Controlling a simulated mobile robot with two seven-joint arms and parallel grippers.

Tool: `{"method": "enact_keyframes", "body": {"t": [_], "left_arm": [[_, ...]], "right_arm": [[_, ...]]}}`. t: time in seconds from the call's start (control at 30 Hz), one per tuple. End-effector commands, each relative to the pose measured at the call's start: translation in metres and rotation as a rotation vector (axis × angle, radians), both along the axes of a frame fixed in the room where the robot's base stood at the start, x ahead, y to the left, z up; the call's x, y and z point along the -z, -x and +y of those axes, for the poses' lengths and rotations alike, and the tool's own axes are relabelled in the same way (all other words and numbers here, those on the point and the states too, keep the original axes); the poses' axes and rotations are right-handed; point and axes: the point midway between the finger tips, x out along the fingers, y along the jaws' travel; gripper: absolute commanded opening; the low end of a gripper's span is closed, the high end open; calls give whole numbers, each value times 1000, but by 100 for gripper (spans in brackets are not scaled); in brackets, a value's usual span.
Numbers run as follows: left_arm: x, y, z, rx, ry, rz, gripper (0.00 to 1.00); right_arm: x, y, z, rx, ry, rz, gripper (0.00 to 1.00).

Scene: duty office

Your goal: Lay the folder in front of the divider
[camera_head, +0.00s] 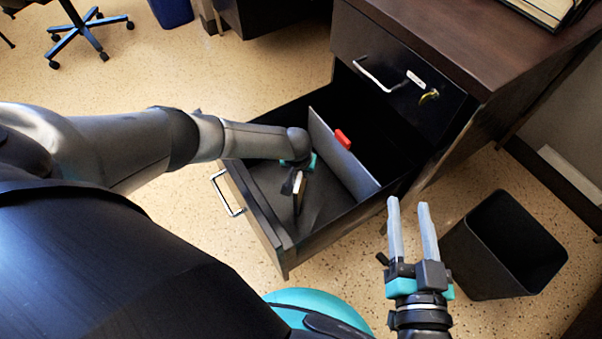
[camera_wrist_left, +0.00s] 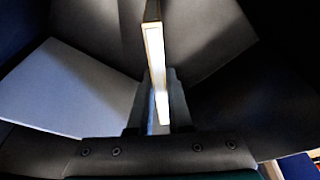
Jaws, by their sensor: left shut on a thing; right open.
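The drawer (camera_head: 259,221) is pulled open. The divider (camera_head: 345,165) stands across it as a grey panel with a red tab (camera_head: 342,139) on its top edge. My left gripper (camera_head: 294,184) is inside the drawer, in front of the divider, shut on the folder (camera_head: 300,191). The folder is seen nearly edge-on, dark with a pale edge; its pale edge also shows in the left wrist view (camera_wrist_left: 156,62), upright between the fingers. Whether it touches the drawer floor cannot be told. My right gripper (camera_head: 410,204) is open and empty, right of the drawer.
The desk (camera_head: 470,35) rises behind the drawer, with a shut upper drawer (camera_head: 390,75) with a key in its lock. A black waste bin (camera_head: 505,245) stands on the right. The drawer floor in front of the divider looks clear around the folder.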

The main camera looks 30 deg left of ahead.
Motion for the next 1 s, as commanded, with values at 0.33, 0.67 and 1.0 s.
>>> {"method": "enact_keyframes", "body": {"t": [0.33, 0.67, 1.0], "left_arm": [[4, 0, 0, 0, 1, -1, 0], [8, 0, -1, 1, 1, 0, 25], [8, 0, 0, 0, 1, 0, 47]], "right_arm": [[-4, 3, 2, 4, -30, -46, 50], [-4, 3, 2, 4, -30, -44, 50], [-4, 3, 2, 3, -29, -43, 50]]}}
